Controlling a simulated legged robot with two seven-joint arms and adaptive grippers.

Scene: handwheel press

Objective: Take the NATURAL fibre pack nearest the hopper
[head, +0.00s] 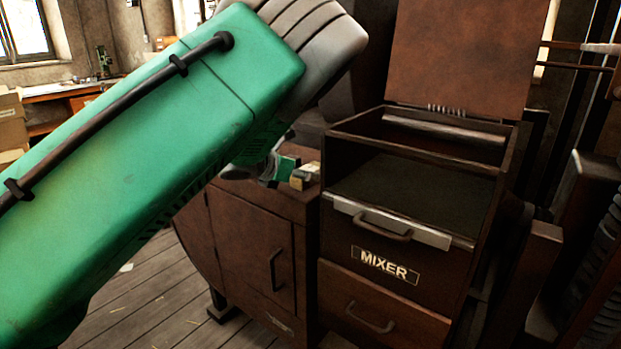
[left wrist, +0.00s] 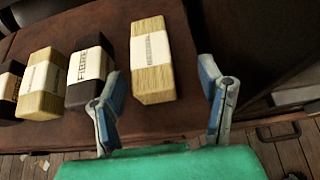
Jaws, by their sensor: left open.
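In the left wrist view, a pale straw-coloured pack (left wrist: 152,58) with a white label band lies on the brown cabinet top, rightmost in a row. To its left are a dark pack (left wrist: 78,92), another pale pack (left wrist: 30,103) and a dark pack cut off by the edge. The labels are too blurred to read fully. My left gripper (left wrist: 162,84) is open, its blue-grey fingers either side of the rightmost pale pack's near end in the picture; I see no contact. In the head view, one pale pack (head: 305,177) shows past my green arm, which hides the others.
The brown MIXER (head: 395,262) stands right of the cabinet (head: 253,255), its lid (head: 460,55) raised and its top bin open. A dark wall rises right of the packs in the left wrist view. Plank floor shows in front of the cabinet.

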